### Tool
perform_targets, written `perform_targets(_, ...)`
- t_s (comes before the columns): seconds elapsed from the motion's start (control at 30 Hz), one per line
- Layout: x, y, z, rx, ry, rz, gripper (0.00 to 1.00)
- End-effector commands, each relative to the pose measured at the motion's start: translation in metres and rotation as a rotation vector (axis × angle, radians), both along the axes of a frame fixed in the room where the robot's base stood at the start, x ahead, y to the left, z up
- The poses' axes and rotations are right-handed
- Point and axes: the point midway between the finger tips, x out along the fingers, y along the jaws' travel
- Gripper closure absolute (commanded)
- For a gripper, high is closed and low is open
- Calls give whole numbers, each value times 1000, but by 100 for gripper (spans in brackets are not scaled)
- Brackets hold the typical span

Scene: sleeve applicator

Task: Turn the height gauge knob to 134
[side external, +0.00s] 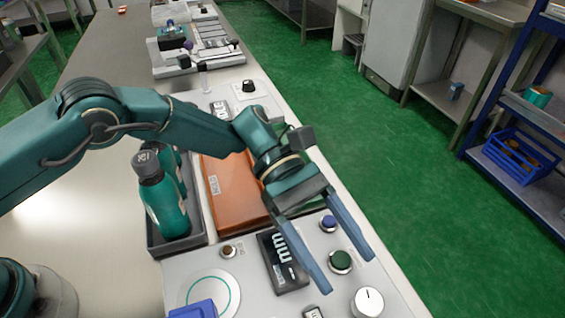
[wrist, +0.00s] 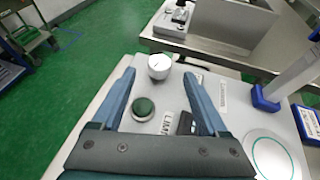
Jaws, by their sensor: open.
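A round white knob (side external: 367,302) with a dark pointer line stands on the light panel at the lower right of the side view. In the wrist view the white knob (wrist: 159,66) appears between and slightly beyond my fingertips. I take it for the height gauge knob; no readable label confirms this. My gripper (side external: 348,273) is open and empty above the panel, its blue fingers pointing down toward the knob. It also shows in the wrist view (wrist: 159,74). A dark display (side external: 283,262) shows "mm" marks; its value cannot be read.
A green button (side external: 341,261) lies under my fingers, with a blue button (side external: 328,223) and a small brown button (side external: 229,251) nearby. A black knob (side external: 248,87) is farther back.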

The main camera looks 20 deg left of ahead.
Motion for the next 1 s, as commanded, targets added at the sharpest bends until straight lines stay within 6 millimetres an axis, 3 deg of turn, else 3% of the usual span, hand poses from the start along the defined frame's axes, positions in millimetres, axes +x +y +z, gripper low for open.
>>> perform_targets(0.27, -4, -7, 6, -28, 12, 11, 24)
perform_targets(0.5, -25, -48, 41, -191, 94, 183, 24)
perform_targets(0.63, -32, -57, 47, -223, 118, 344, 24)
perform_targets(0.77, -38, -49, 38, -186, 107, 515, 24)
perform_targets(1.0, -47, -8, 9, -46, 29, 734, 24)
